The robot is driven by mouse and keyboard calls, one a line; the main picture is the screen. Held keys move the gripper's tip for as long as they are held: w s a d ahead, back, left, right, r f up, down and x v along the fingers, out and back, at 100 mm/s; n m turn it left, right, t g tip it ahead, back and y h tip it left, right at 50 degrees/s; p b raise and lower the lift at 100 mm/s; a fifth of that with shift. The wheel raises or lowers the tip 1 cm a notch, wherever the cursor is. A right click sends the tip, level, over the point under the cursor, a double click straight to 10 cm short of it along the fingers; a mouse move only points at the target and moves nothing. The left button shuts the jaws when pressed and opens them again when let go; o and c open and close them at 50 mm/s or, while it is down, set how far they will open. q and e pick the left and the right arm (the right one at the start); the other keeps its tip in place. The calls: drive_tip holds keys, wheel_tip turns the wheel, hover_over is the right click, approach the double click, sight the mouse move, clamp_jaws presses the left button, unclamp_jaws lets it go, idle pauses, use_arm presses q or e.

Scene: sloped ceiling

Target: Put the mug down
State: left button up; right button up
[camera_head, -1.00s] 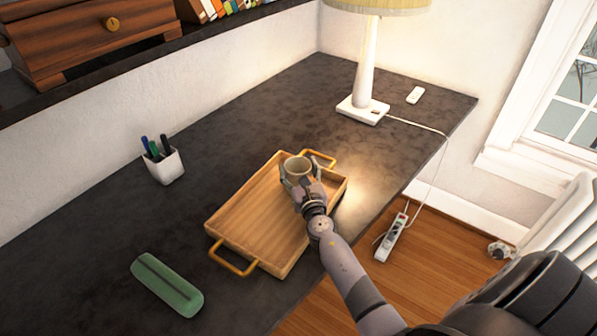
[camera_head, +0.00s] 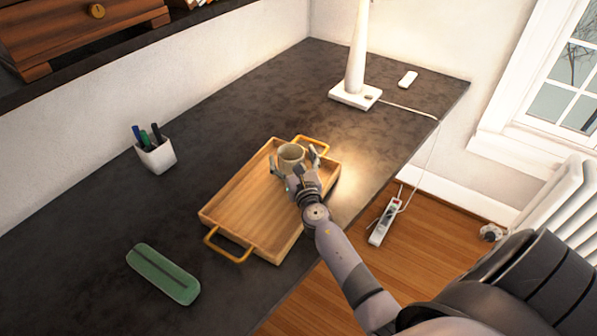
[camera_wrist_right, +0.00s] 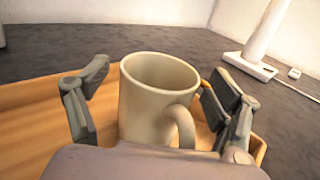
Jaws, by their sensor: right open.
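A beige mug (camera_head: 290,155) stands upright at the far end of a wooden tray (camera_head: 250,208) with brass handles on the dark desk. My right gripper (camera_head: 298,168) is open around the mug, with one finger on each side. In the right wrist view the mug (camera_wrist_right: 152,95) is between the spread fingers (camera_wrist_right: 155,100), its handle facing the wrist. A gap shows on the left side; the right finger is close to the handle side, and I cannot tell if it touches. The mug's base is hidden behind the wrist. My left gripper is out of view.
A white lamp (camera_head: 355,96) with a cord stands behind the tray. A pen cup (camera_head: 157,156) is at the left by the wall, and a green case (camera_head: 163,273) lies front left. A small white device (camera_head: 408,79) lies near the back right corner.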

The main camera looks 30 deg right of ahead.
drive_tip(key=v, duration=1.1)
drive_tip(key=shift+s, duration=0.1)
